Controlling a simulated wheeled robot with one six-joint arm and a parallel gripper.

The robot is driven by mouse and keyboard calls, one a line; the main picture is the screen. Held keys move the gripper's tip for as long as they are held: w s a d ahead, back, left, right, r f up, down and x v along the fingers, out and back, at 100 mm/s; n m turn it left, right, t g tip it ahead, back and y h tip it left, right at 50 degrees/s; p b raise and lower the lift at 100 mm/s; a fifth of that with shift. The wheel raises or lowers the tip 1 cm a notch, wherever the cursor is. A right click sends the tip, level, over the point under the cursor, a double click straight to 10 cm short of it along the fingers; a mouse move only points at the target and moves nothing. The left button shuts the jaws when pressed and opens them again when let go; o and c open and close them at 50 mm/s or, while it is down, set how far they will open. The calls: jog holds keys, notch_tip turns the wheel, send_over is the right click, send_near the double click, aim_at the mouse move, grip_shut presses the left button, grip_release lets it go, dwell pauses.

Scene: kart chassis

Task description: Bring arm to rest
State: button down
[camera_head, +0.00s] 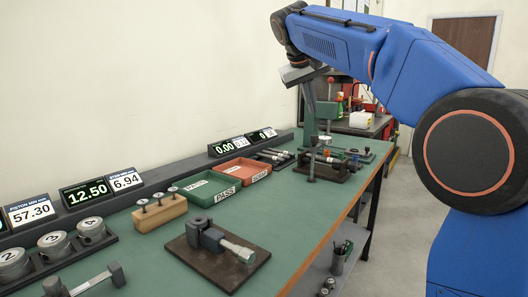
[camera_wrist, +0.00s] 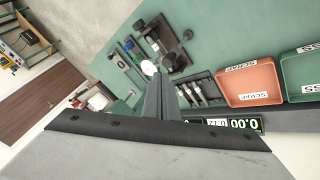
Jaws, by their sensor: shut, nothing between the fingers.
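My blue arm (camera_head: 340,50) reaches from the right side across the back of the green bench (camera_head: 300,222). My gripper (camera_head: 311,112) hangs from the wrist above the far part of the bench, pointing down. In the wrist view the fingers of my gripper (camera_wrist: 160,78) are together with nothing between them. A dark plate with tools and a white round piece (camera_wrist: 149,68) lies beyond the fingertips; I cannot tell the height gap. The fingers hide part of the bench.
A green PASS tray (camera_head: 208,188) and a red SCRAP tray (camera_head: 245,170) stand mid-bench. A dark fixture (camera_head: 215,245) sits at the front, a wooden block with pins (camera_head: 160,211) behind it. Lit displays (camera_head: 86,192) line the wall. A green press-like stand (camera_head: 307,120) is near my gripper.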

jog(key=s+d+f+y, duration=0.1)
jog(key=s+d+f, duration=0.25)
jog(key=s, duration=0.35)
jog(key=s+d+f, duration=0.2)
jog(key=s+f, duration=0.3)
jog(key=s, duration=0.2)
jog(key=s+d+f+y, duration=0.1)
jog(key=s+d+f, duration=0.2)
jog(key=s+f, duration=0.25)
jog(key=s+d+f+m+y, duration=0.1)
jog(key=s+d+f+y, duration=0.1)
jog(key=s+f, duration=2.1)
jog(key=shift+s+f+g, duration=0.3)
jog(key=shift+f, duration=0.25)
